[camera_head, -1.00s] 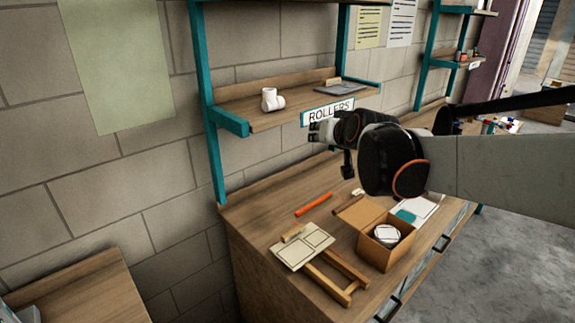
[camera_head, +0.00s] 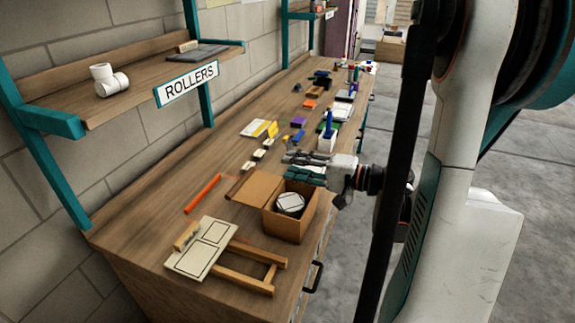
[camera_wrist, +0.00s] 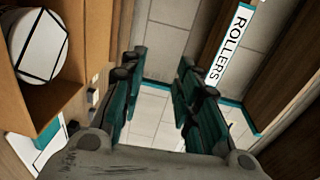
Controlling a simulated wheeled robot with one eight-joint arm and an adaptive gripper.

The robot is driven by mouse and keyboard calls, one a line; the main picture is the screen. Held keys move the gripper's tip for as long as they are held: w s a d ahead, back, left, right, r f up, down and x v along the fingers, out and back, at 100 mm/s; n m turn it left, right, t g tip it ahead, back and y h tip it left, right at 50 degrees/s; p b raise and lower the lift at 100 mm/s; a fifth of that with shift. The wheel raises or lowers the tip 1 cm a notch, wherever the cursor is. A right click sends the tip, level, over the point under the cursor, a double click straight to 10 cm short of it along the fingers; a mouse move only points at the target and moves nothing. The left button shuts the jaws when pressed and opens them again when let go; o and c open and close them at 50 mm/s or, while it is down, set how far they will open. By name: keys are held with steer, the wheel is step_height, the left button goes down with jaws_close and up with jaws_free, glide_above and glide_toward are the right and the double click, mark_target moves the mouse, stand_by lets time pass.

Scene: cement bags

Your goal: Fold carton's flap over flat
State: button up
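The carton (camera_head: 287,229) is an open brown box on the workbench. Its flap (camera_head: 258,188) stands out to the left, away from the opening. A white round item with black lines (camera_head: 290,203) sits inside. My gripper (camera_head: 290,165) is just beyond the carton's far side in the head view, pointing left, with nothing held. In the wrist view, its teal fingers (camera_wrist: 163,60) are spread apart. The carton's wall (camera_wrist: 50,112) and the white item (camera_wrist: 38,45) show at the left of that view, beside the fingers. I cannot tell how far the fingers are from the flap.
A panel (camera_head: 203,247) lies near a wooden frame (camera_head: 245,277) in front of the carton. An orange stick (camera_head: 203,194) lies to the left. Several small items and a white container (camera_head: 327,143) stand farther back. A shelf with a ROLLERS sign (camera_head: 188,85) is above.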

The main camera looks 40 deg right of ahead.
steer(key=x, duration=0.5)
steer(key=g+h+p, duration=0.4)
steer(key=g+p, duration=0.4)
steer(key=p, duration=0.9)
glide_toward(241, 180)
steer(key=shift+w+a+r, duration=0.6)
steer(key=shift+w+a, duration=0.2)
steer(key=shift+w, duration=0.05)
steer(key=w+f+g+h+b, duration=0.1)
steer(key=w+a+f+g+h+b, duration=0.1)
steer(key=f+g, duration=0.1)
steer(key=w+a+f+g+h+b, duration=0.1)
steer(key=f+g, duration=0.1)
steer(key=shift+w+f+h, duration=0.15)
steer(key=shift+f+h, duration=0.1)
steer(key=shift+h, duration=0.05)
steer(key=shift+w+a+f+g+h+b, duration=0.1)
steer(key=shift+w+f+g+h+b, duration=0.15)
steer(key=shift+f+g+h+b, duration=0.5)
steer(key=shift+f, duration=0.3)
steer(key=shift+r, duration=0.1)
steer(key=shift+c, duration=1.2)
